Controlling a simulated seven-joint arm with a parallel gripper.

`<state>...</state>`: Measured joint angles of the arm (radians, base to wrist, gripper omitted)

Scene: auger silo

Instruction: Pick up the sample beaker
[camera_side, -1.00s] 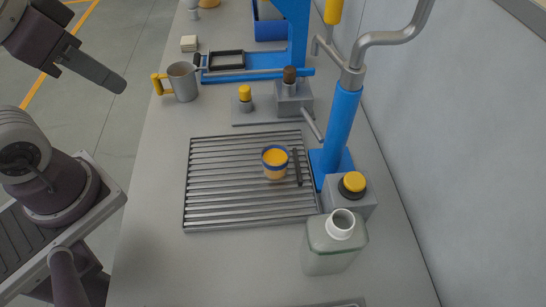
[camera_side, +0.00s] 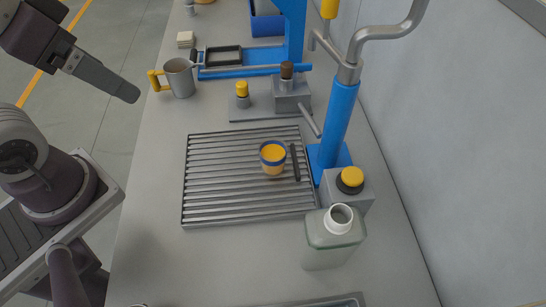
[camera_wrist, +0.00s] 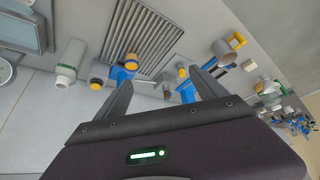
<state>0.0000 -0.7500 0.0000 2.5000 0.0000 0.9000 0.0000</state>
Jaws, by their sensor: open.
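A small orange-yellow cup with a blue rim (camera_side: 273,158), which I take for the sample beaker, stands upright on the ribbed metal grate (camera_side: 215,212) in the side view. A thin dark bar (camera_side: 295,163) lies beside it. My gripper (camera_side: 128,92) is at the upper left of the side view, raised and well apart from the cup. In the wrist view my gripper (camera_wrist: 163,85) has its two fingers spread with nothing between them.
A blue post (camera_side: 340,120) with a bent pipe stands right of the cup. A grey box with a yellow button (camera_side: 351,178) and a pale jug (camera_side: 335,240) are nearer. A metal mug with yellow handle (camera_side: 179,78) stands behind left. The bench left of the grate is clear.

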